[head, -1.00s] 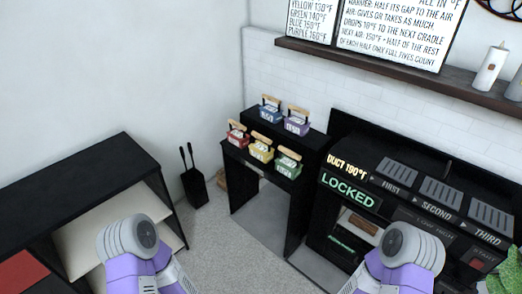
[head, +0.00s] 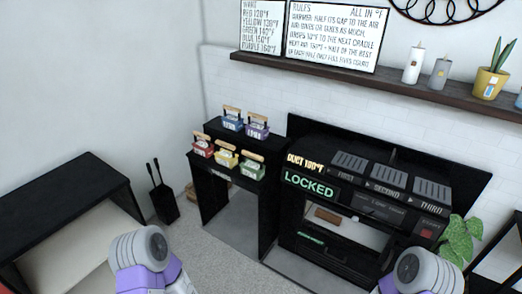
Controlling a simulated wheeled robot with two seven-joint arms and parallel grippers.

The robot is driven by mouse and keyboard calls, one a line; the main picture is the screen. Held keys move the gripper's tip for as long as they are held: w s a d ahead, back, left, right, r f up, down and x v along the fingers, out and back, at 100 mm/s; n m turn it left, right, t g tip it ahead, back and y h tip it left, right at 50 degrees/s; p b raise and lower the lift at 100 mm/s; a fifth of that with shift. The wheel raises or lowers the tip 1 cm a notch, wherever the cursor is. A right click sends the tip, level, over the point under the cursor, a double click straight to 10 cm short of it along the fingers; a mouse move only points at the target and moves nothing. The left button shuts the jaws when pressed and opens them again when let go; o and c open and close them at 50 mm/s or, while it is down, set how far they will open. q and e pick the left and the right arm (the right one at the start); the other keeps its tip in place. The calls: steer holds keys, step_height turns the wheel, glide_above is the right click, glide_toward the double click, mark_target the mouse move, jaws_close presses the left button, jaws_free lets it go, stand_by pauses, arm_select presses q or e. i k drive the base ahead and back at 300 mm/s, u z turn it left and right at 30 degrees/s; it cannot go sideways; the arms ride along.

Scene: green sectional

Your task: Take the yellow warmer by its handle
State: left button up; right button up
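The yellow warmer (head: 226,159) stands on the lower front step of a black stepped stand (head: 209,178), with a light wooden handle on top. The red warmer (head: 202,148) is to its left and the green warmer (head: 252,170) to its right. The blue warmer (head: 232,122) and purple warmer (head: 257,129) stand on the higher step behind. My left arm shows at the bottom left of centre and my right arm at the bottom right, both well short of the stand. The fingers of both grippers are out of view.
A black unit (head: 352,204) right of the stand shows "LOCKED" and "DUCT 190°F", with slots marked first, second, third. A black shelf unit (head: 65,198) stands at left. Fireplace tools (head: 162,192) stand on the floor between. A wall shelf (head: 330,76) holds signs, candles and a plant.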

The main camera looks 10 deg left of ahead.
mark_target(229, 159)
steer(key=z, duration=0.35)
steer(key=i, duration=1.35)
steer(key=u, duration=0.25)
